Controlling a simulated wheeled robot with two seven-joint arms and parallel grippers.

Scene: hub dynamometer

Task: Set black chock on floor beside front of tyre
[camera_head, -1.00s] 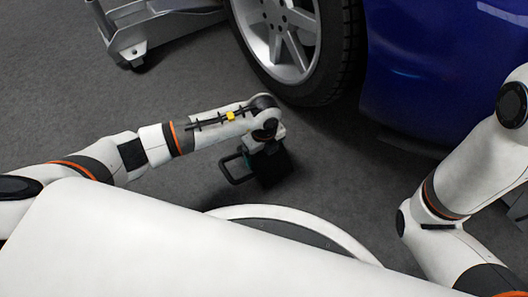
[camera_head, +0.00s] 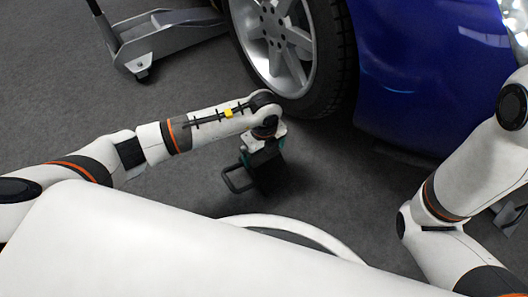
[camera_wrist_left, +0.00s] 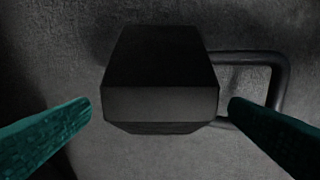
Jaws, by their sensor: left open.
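The black chock (camera_head: 270,180) is a dark wedge-like block with a black loop handle on its left side in the head view. It is below my left gripper (camera_head: 264,152), on the near side of the tyre (camera_head: 338,60), with grey floor between them. In the left wrist view the chock (camera_wrist_left: 160,75) sits between the two green fingers of my left gripper (camera_wrist_left: 161,106), with a gap on each side. The fingers are open. The chock seems to rest on the floor; its underside is hidden. My right gripper is out of view.
The blue car body (camera_head: 420,70) is above and right of the tyre. A grey wheeled jack (camera_head: 165,42) stands at the upper left. Carpet-like floor (camera_head: 350,180) is free right of the chock.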

